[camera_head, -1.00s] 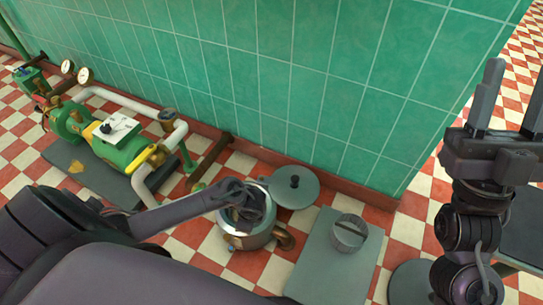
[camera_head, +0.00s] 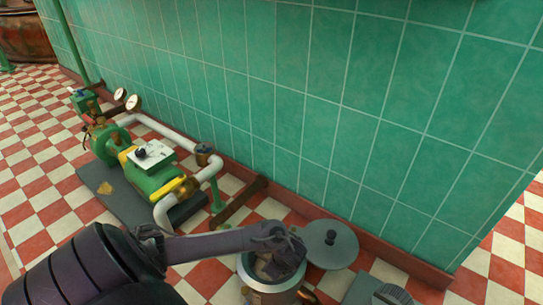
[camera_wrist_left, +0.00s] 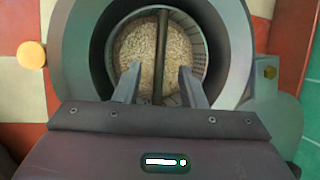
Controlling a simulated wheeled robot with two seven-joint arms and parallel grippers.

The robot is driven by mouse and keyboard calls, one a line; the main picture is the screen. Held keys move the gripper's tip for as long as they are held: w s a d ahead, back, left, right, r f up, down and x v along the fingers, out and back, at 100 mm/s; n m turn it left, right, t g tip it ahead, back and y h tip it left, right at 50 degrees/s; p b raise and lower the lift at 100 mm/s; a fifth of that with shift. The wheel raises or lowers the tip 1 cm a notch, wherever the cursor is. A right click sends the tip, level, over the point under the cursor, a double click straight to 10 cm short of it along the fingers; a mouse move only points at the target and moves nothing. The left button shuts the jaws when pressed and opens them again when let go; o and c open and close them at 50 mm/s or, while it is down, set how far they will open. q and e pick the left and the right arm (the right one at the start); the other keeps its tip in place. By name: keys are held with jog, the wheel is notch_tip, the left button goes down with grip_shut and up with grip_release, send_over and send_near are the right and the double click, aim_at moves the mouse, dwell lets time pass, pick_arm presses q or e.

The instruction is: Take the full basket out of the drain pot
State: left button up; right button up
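The drain pot (camera_head: 262,288) stands on the floor near the wall in the head view, its top partly hidden by my left gripper (camera_head: 280,262). In the left wrist view, the pot's wide grey rim (camera_wrist_left: 228,50) surrounds the basket (camera_wrist_left: 198,45). The basket is inside the pot and full of pale grain (camera_wrist_left: 138,50). Its dark bar handle (camera_wrist_left: 162,45) runs across the middle. My left gripper (camera_wrist_left: 159,80) is open, with one finger on each side of the handle and a gap on both sides. Its height relative to the handle is hard to tell. My right gripper is out of view.
A round grey lid (camera_head: 318,255) lies beside the pot. A grey slab (camera_head: 362,290) with a ribbed cylinder (camera_head: 391,296) is at the bottom right. A green pump (camera_head: 155,178) with white pipes stands left, and the green tiled wall (camera_head: 300,110) is behind.

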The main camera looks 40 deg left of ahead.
aim_at(261, 258)
pick_arm(q)
jog(key=b+x, duration=0.1)
jog(key=x, duration=0.2)
jog(key=shift+b, duration=0.3)
jog(key=shift+r, duration=0.1)
grip_shut()
dwell(1.1)
